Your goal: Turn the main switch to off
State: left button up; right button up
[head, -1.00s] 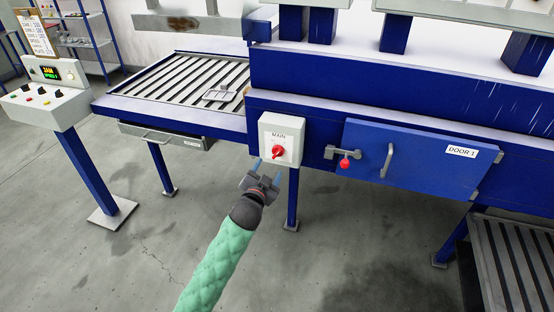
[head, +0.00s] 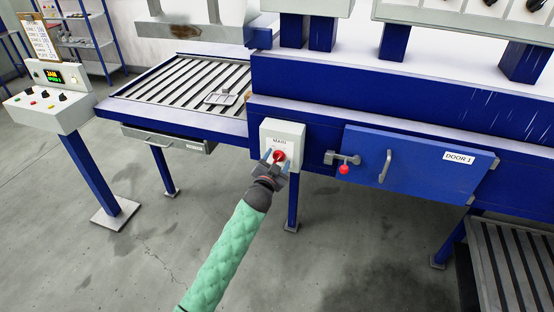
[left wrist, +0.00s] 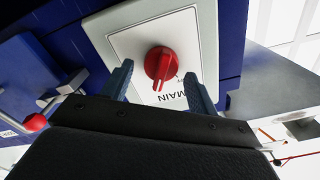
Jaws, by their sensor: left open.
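The main switch is a red rotary knob (head: 279,156) on a pale box (head: 295,133) marked MAIN, fixed to the front of the blue machine frame. My left gripper (head: 275,158) is at the box, its fingers on either side of the knob in the head view. In the left wrist view, the red knob (left wrist: 160,64) lies between the two open blue-grey fingers (left wrist: 160,85), with a gap on both sides. The knob's ridge runs roughly along the fingers there. Contact with the knob does not show. My right gripper is not in view.
Right of the box are a latch with a red knob (head: 344,169) and the blue DOOR 1 (head: 420,166) with its handle. A slatted conveyor (head: 180,82) is at the left, with a drawer below. A control panel (head: 47,105) stands far left. The floor before the machine is clear.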

pick_arm(q)
jog(key=c, duration=1)
